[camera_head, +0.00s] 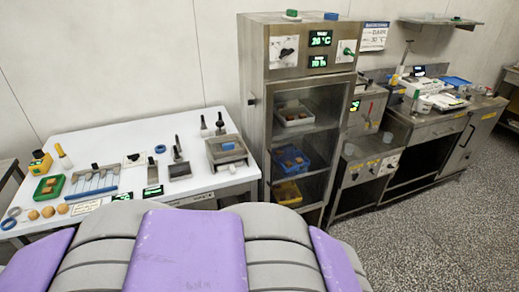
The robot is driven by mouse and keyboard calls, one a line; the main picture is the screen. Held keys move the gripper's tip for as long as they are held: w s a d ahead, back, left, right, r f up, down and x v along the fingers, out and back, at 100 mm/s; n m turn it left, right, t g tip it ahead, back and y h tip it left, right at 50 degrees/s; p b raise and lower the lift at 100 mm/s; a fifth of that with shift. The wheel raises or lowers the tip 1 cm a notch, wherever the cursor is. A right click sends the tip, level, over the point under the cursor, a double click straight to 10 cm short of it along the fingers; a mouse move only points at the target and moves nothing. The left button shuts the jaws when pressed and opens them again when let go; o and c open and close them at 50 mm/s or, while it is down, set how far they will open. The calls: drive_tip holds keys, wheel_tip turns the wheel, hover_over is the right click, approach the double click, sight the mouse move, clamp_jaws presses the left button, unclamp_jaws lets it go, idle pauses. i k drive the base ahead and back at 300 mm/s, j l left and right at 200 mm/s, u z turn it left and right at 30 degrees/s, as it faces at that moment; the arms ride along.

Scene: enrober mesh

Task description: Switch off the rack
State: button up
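The rack (253,95) is a tall steel cabinet in the middle of the view, with a clear front door. Its top panel has two lit green displays (319,38); the upper reads about 20 °C, and the lower is too small to read surely. A white plate with a dark knob (284,52) is left of the displays. A smaller plate with a green knob (347,51) is right of them. Trays with items sit inside, including a white one (294,118), a blue one and a yellow one (286,193). My gripper is not in view.
A white table (120,150) with tools, a green tray (48,188) and a steel box (227,152) stands left of the rack. Steel counters (430,132) with scales and tubs run along the right. Speckled floor (430,225) is clear at the lower right.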

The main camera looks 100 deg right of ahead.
sight(346, 51)
drive_tip(key=z, duration=3.6)
